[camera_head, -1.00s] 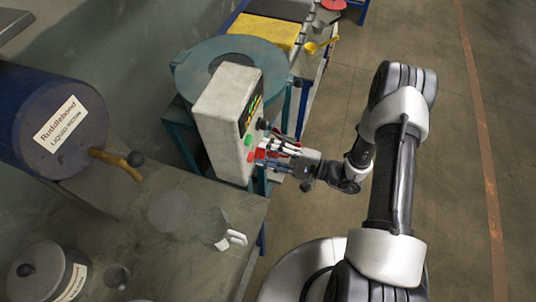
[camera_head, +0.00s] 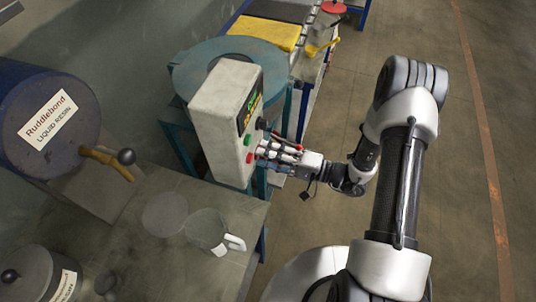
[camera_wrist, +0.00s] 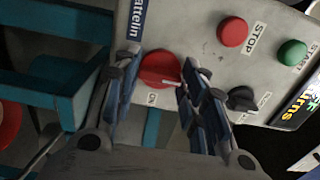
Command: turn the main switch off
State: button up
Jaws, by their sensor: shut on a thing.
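The main switch (camera_wrist: 160,69) is a round red knob with a pale pointer on the grey control box (camera_head: 219,118). In the wrist view an "ON" label sits below it, and the pointer aims to the lower right. My gripper (camera_wrist: 160,64) has one finger on each side of the knob and is shut on it. In the head view my gripper (camera_head: 262,153) is at the lower right face of the box, and its fingers hide the main switch there.
A red STOP button (camera_wrist: 232,32), a green START button (camera_wrist: 292,53) and a black selector knob (camera_wrist: 241,98) sit close to the fingers. A bench (camera_head: 225,205) with a clear mug (camera_head: 205,229) stands in front of the box. Open floor (camera_head: 470,200) lies to the right.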

dwell(0.3)
jog(key=o, duration=1)
jog(key=shift+o, duration=0.2)
jog(key=v, duration=1.2)
jog(key=shift+r, duration=0.1)
